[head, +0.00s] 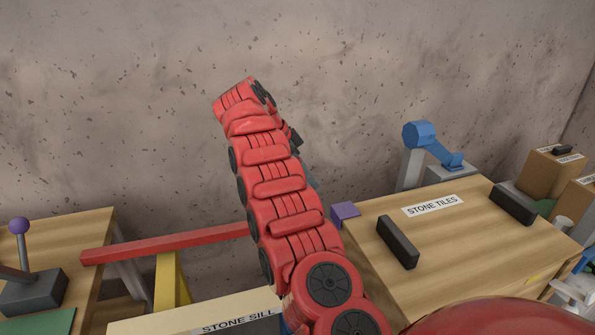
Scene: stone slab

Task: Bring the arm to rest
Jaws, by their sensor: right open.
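My right arm, red with dark joint caps, rises from the bottom middle of the head view and leans up and left in front of the wall. It bends over at the top. My right gripper (311,179) shows only as a small grey part behind the arm's right edge. Most of it is hidden by the arm, and its fingers cannot be made out clearly. Nothing is seen held in it. My left gripper is not in view.
A wooden box labelled stone tiles (433,206) stands right, with black handles and a blue lever tool (425,137) behind. The space before the upper wall is clear.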

